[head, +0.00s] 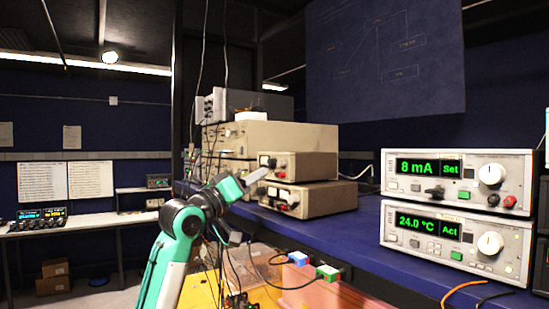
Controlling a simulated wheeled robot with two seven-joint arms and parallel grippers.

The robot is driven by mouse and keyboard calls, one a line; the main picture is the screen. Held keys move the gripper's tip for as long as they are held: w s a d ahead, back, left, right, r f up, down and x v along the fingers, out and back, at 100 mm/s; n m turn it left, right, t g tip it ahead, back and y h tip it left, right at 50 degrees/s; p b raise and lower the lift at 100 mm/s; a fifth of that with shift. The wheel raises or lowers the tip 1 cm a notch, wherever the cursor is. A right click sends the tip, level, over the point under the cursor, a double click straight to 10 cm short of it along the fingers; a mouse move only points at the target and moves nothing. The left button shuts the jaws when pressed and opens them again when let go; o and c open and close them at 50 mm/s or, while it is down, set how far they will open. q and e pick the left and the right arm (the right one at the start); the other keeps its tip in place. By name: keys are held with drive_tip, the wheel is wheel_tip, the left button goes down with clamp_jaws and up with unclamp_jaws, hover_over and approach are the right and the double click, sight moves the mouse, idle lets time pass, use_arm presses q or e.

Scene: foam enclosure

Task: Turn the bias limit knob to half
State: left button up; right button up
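Two grey-white instruments are stacked at the right on the blue shelf. The upper one (437,179) reads "8 mA Set" in green and has a white round knob (491,174). The lower one (449,239) reads "24.0 °C Act" and has a similar white knob (490,243). No label reading bias limit is legible, so I cannot tell which knob it is. My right gripper is not in view.
Beige instruments (322,199) stand on the blue shelf (372,235) behind my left gripper. Below the shelf, cables and small blue and green blocks (327,272) sit over an orange surface. A dark panel (385,60) hangs above. Shelf space between the instrument groups is clear.

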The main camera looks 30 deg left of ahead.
sight(279, 165)
use_arm(q)
drive_tip(key=p+x, duration=0.3)
drive_tip(key=x, duration=0.2)
drive_tip(key=shift+w+r, duration=0.3)
drive_tip(key=shift+w+d+r+p, duration=0.1)
drive_tip(key=shift+w+d+p, duration=0.2)
drive_tip(key=shift+w, duration=0.45)
clamp_jaws()
